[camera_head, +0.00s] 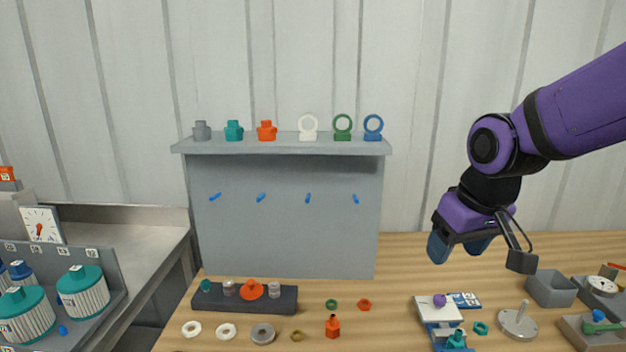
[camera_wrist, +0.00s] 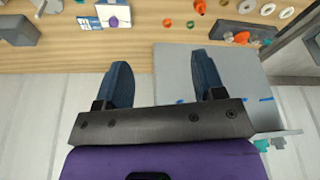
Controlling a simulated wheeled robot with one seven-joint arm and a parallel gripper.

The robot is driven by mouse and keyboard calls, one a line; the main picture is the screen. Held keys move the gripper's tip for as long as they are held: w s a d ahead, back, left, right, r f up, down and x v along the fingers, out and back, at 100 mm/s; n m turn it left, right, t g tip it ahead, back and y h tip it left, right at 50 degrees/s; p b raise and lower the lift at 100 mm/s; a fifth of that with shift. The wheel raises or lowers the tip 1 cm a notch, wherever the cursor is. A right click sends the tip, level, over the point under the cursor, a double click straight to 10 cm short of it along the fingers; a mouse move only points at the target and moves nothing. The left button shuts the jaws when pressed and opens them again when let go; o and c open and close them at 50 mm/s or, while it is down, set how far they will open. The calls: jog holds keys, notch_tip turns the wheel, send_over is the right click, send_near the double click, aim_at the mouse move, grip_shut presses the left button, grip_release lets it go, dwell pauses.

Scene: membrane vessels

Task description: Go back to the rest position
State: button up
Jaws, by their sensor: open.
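My gripper (camera_head: 459,247) is purple and black with dark blue fingers. It hangs in the air above the right part of the wooden table (camera_head: 410,260), to the right of the grey panel. In the wrist view my gripper (camera_wrist: 160,80) has its two fingers spread wide with nothing between them. It touches nothing that I can see.
A grey panel with a shelf (camera_head: 285,147) holds several coloured fittings and rings. A dark rack (camera_head: 240,300), loose rings and a white block with a purple knob (camera_head: 439,300) lie on the table. A grey bin (camera_head: 551,289) stands at right, teal-capped vessels (camera_head: 83,292) at left.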

jog(key=s+d+r+m+t, duration=0.1)
jog(key=s+d+r, duration=0.2)
jog(key=s, duration=0.3)
jog(key=s+d+r+m+t, duration=0.1)
jog(key=s+d+r+m, duration=0.1)
jog(key=s+d+r, duration=0.2)
jog(key=s+d, duration=0.1)
jog(key=s, duration=0.2)
jog(key=shift+h, duration=0.4)
jog(key=shift+r, duration=0.15)
jog(key=shift+c, duration=0.2)
dwell(1.9)
